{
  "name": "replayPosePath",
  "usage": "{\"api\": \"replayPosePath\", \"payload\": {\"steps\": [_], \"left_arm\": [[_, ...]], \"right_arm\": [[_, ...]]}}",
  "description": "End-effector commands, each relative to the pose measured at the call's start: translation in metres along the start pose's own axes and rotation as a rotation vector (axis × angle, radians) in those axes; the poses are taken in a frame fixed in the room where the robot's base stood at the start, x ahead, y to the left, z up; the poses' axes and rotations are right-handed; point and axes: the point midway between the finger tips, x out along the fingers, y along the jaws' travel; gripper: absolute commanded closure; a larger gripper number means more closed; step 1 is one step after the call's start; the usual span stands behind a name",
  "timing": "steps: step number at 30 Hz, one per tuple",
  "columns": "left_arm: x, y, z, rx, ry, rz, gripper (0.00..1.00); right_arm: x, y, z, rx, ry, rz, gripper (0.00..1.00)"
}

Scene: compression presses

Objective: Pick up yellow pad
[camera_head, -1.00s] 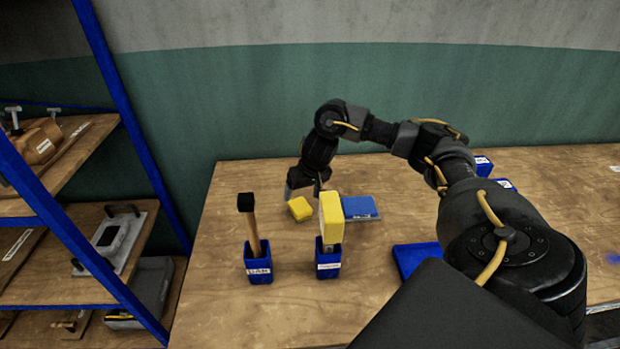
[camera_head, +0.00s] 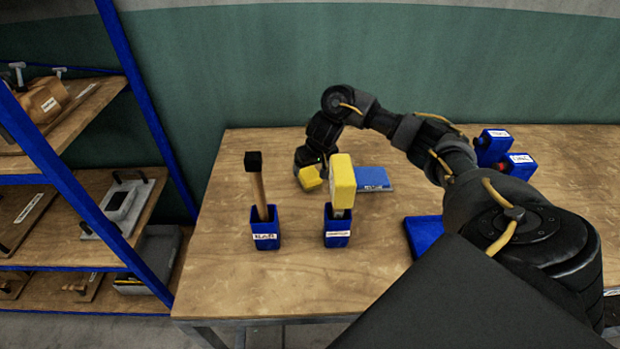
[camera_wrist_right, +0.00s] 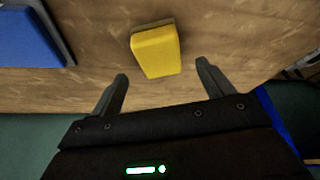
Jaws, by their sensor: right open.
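The yellow pad (camera_head: 310,178) lies on the wooden table, left of the blue flat box, and it also shows in the right wrist view (camera_wrist_right: 156,50). My right gripper (camera_head: 308,166) is just behind the pad in the head view. In the right wrist view its two fingers (camera_wrist_right: 162,82) are apart, with the pad lying beyond and roughly between the fingertips. Nothing is held. A larger yellow block (camera_head: 341,181) stands upright in a blue holder and is a separate thing. My left gripper is out of view.
A blue holder (camera_head: 266,236) with a black-headed hammer and another blue holder (camera_head: 338,232) stand in front of the pad. A blue flat box (camera_head: 373,179) lies to its right. Blue containers (camera_head: 493,146) stand at the back right. A blue shelf rack stands at the left.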

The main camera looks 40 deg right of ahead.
Motion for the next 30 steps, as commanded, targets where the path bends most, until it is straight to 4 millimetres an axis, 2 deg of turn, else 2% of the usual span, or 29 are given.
{"api": "replayPosePath", "payload": {"steps": [6, 9, 19, 30], "left_arm": [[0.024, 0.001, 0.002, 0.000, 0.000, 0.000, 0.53], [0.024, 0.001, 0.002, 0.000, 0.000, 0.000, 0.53], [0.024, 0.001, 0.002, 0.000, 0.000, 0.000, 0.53], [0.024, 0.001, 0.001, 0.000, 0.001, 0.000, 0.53]], "right_arm": [[0.036, 0.000, 0.006, 0.004, -0.004, -0.001, 0.20], [0.045, 0.000, 0.004, 0.002, -0.003, 0.000, 0.20], [0.051, 0.000, 0.003, 0.000, -0.001, 0.000, 0.20], [0.050, 0.000, 0.003, 0.000, -0.001, 0.000, 0.67]]}}
